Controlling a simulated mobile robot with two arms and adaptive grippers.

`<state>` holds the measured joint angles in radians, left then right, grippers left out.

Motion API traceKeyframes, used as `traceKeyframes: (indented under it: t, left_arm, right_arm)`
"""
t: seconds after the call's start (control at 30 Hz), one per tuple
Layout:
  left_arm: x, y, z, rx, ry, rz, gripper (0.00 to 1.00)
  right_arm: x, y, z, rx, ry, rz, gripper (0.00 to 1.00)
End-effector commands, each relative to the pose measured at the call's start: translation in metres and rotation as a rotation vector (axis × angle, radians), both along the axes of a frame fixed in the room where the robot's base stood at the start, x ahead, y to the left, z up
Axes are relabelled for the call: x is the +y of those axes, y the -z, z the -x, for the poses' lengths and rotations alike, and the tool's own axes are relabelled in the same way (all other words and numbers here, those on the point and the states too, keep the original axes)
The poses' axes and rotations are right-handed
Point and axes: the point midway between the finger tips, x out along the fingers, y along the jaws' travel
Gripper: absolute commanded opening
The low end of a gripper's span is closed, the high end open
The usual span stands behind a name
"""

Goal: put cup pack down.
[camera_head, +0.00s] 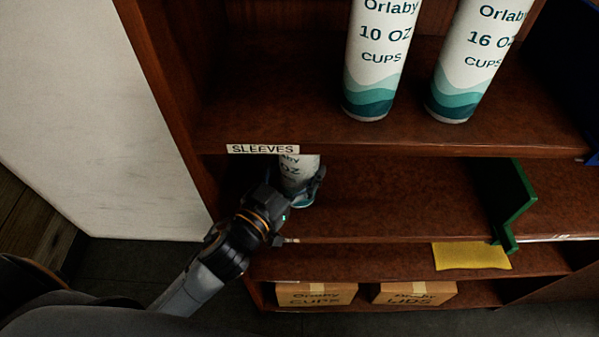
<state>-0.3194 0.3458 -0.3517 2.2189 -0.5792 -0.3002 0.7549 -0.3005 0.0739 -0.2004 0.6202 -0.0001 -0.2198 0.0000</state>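A white and teal cup pack (298,178) stands about upright at the left end of the middle shelf (400,198), behind the "SLEEVES" label. Its top is hidden by the shelf above. My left gripper (304,194) is at the lower part of the pack, with a finger on its right side. The fingers appear closed around it. I cannot tell whether the pack's base touches the shelf. My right gripper is not in view.
Two taller packs, 10 oz (376,60) and 16 oz (474,62), stand on the upper shelf. A green divider (514,205) bounds the middle shelf's clear space at right. A yellow cloth (471,256) and boxes marked cups (316,294) and lids (414,293) are lower down.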

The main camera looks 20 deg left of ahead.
Motion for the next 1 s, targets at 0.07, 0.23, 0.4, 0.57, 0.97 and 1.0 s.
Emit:
traceKeyframes:
  t: [0.07, 0.23, 0.4, 0.57, 0.97, 1.0]
  left_arm:
    - [-0.001, 0.004, -0.002, 0.000, -0.001, 0.001, 0.23]
    - [-0.001, 0.029, -0.002, 0.002, -0.002, 0.001, 0.23]
    - [-0.001, 0.035, -0.001, -0.001, 0.000, 0.001, 0.23]
    - [-0.001, 0.035, -0.001, -0.001, 0.001, 0.000, 0.23]
    - [-0.001, 0.038, -0.001, 0.002, 0.000, -0.001, 0.91]
    - [-0.001, 0.038, -0.001, 0.002, 0.000, -0.001, 0.91]
  right_arm:
    - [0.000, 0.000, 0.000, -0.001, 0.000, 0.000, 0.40]
    - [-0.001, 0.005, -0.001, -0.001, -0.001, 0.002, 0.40]
    - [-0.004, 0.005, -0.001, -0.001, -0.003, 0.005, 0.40]
    - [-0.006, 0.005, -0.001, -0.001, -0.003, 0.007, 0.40]
    - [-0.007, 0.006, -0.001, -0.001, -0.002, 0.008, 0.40]
    - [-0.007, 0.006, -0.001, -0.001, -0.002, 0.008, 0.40]
